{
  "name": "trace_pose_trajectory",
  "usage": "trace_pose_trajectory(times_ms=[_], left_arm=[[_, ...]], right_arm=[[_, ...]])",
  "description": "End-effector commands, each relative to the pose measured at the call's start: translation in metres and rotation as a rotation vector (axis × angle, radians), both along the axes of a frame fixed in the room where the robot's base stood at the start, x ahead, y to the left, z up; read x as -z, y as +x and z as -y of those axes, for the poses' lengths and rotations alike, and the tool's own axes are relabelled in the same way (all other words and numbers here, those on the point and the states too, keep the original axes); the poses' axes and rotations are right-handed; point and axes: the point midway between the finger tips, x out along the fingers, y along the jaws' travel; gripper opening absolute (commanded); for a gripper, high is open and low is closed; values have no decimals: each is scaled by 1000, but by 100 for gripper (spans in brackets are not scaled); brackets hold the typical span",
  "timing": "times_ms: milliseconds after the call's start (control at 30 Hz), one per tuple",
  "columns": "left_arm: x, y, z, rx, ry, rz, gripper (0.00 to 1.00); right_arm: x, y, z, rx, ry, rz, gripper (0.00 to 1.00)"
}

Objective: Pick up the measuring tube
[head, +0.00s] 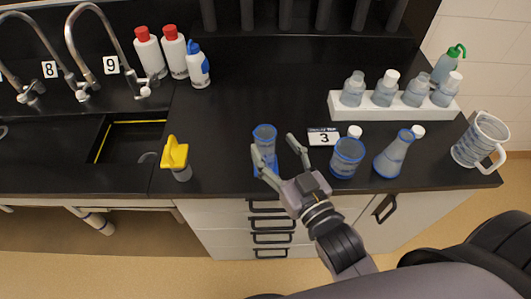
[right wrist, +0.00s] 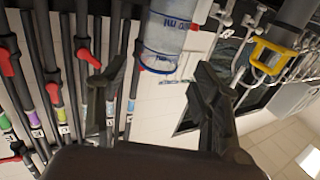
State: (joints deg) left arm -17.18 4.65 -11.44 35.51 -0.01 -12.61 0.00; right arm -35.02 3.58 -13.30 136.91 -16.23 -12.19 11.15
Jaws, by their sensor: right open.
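The measuring tube (head: 265,135) is a clear upright cylinder with a blue rim and blue base, near the counter's front edge in the head view. The right wrist view shows a clear, blue-marked cylinder (right wrist: 170,38), apparently this tube, at the top between the finger lines. My right gripper (head: 276,147) is open and empty. Its fingers are spread close to the tube, and the left finger overlaps its lower part in the head view. I cannot tell whether they touch. My left gripper is not in view.
A blue-rimmed beaker (head: 347,158), a conical flask (head: 392,157) and a jug (head: 480,140) stand right of my gripper. A number 3 card (head: 323,137) lies behind. A yellow-topped item (head: 175,155) stands left, near the sink (head: 125,145). A white rack (head: 390,110) holds several bottles.

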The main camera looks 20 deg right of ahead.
Motion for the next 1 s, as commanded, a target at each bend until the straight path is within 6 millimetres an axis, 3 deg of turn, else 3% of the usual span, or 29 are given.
trace_pose_trajectory(times_ms=[500,767,1000], left_arm=[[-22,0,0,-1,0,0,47],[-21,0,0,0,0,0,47],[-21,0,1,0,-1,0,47]], right_arm=[[-3,51,-7,0,1,1,59],[-1,53,-8,0,1,-1,59],[-2,52,-8,0,0,0,43]])
